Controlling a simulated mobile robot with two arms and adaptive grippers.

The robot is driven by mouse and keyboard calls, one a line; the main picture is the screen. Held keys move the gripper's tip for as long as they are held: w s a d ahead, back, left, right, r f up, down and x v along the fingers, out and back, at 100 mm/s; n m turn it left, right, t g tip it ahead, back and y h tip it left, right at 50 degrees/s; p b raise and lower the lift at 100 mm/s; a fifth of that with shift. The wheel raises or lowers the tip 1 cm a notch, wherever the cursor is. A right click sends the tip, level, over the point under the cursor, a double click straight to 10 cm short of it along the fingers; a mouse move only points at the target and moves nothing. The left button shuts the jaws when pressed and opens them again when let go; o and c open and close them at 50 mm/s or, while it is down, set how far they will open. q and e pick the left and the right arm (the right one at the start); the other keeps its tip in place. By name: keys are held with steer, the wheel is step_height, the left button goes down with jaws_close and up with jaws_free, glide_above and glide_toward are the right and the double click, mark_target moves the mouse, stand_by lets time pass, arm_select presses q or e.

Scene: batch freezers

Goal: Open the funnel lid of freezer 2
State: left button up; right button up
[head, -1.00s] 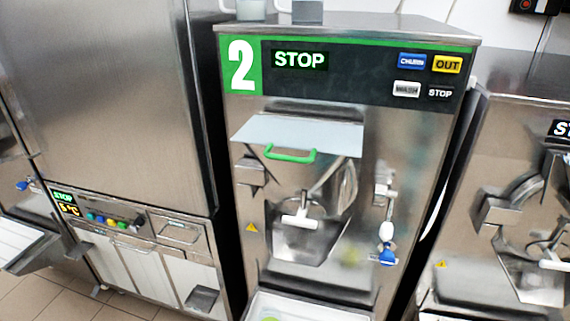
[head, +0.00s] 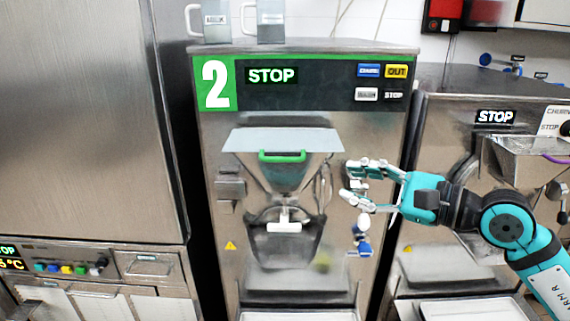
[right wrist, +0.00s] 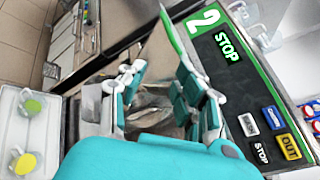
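Freezer 2 (head: 218,128) stands in the middle of the head view, with a white 2 on green and a STOP display. Its funnel lid (head: 262,141) is a flat grey plate lying over the funnel (head: 287,174). A green handle (head: 282,157) is on the lid's front edge. My right gripper (head: 346,180) is open and empty, right of the funnel and apart from the handle, its fingers pointing left. In the right wrist view its fingers (right wrist: 158,88) are spread, with blurred metal between them. My left gripper is not in view.
Two grey jugs (head: 215,28) stand on top of freezer 2. A blue-and-white lever (head: 363,236) hangs below my right gripper. Another freezer (head: 450,95) stands at the right, behind my right arm. A large steel cabinet (head: 80,120) is at the left.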

steer(key=s+a+r+n+t+h, duration=0.1)
steer(key=s+r+n+h, duration=0.1)
steer(key=s+r+n, duration=0.4)
steer(key=p, duration=0.8)
glide_toward(286, 160)
steer(key=x, duration=1)
steer(key=shift+w+r, duration=0.1)
steer(key=shift+w+a, duration=0.15)
steer(key=shift+a, duration=0.15)
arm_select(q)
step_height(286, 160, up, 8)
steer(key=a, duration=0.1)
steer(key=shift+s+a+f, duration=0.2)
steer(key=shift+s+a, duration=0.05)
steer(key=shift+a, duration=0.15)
arm_select(e)
steer(key=shift+d, duration=0.1)
steer(key=shift+c, duration=0.3)
jaws_close()
steer(key=shift+f, duration=0.2)
steer(key=shift+f, duration=0.1)
